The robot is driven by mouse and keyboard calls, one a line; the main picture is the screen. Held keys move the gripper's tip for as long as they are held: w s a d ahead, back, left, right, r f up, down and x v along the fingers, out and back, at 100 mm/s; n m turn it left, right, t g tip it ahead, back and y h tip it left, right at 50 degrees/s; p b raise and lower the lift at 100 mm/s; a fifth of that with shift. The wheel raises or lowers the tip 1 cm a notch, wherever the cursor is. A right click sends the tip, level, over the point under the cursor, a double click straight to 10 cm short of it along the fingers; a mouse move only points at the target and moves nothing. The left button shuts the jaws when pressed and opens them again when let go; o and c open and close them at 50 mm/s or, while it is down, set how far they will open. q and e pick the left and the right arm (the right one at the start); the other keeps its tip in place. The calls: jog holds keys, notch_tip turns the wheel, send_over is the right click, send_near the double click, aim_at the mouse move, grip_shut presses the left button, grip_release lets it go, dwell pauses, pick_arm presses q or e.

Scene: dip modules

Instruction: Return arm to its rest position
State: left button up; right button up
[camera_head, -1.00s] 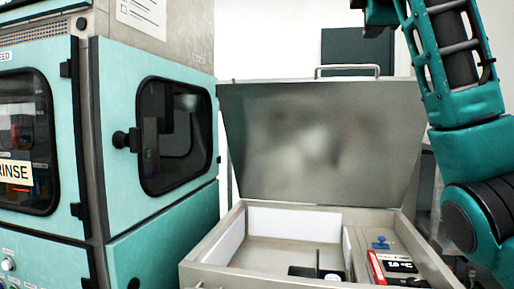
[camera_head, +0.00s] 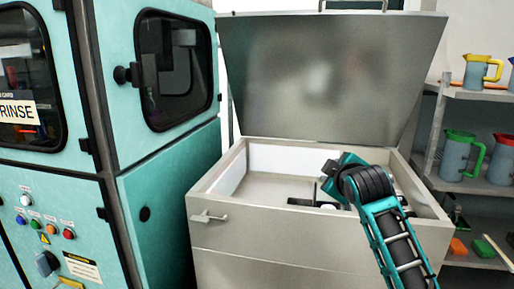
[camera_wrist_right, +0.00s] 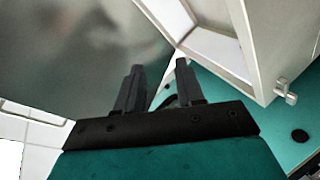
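My right arm (camera_head: 395,240) rises from the lower right in the head view, in front of the open chest (camera_head: 290,232). Its upper end overlaps the chest opening and hides part of the inside. In the right wrist view my right gripper (camera_wrist_right: 158,76) has its two dark fingers apart, with nothing held between them. The chest wall and its front latch (camera_wrist_right: 285,91) show to the right of the fingers, and the raised lid (camera_wrist_right: 70,55) to the left. My left gripper is in neither view.
The chest lid (camera_head: 320,75) stands raised at the back. A teal cabinet (camera_head: 165,195) with windows and a control panel (camera_head: 45,232) stands at left. Shelves (camera_head: 480,187) with several jugs, including a blue-grey jug (camera_head: 455,158), stand at right.

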jog(key=s+f+m+g, duration=0.1)
jog(key=s+f, duration=0.3)
jog(key=f, duration=0.3)
jog(key=s+f+m+y, duration=0.1)
jog(key=s+f, duration=0.3)
jog(key=f, duration=0.4)
jog(key=s+f+m+g, duration=0.1)
jog(key=s+f+m, duration=0.1)
jog(key=s+f, duration=0.4)
jog(key=s+f+m, duration=0.2)
jog(key=s+f, duration=0.4)
jog(key=s, duration=0.4)
jog(key=s+f+m+g+y, duration=0.1)
jog(key=s+f+m, duration=0.1)
jog(key=s+f, duration=0.5)
jog(key=s, duration=0.4)
jog(key=shift+s+f+m+p, duration=0.15)
jog(key=shift+m+p, duration=0.15)
jog(key=shift+p, duration=0.05)
jog(key=shift+a, duration=0.2)
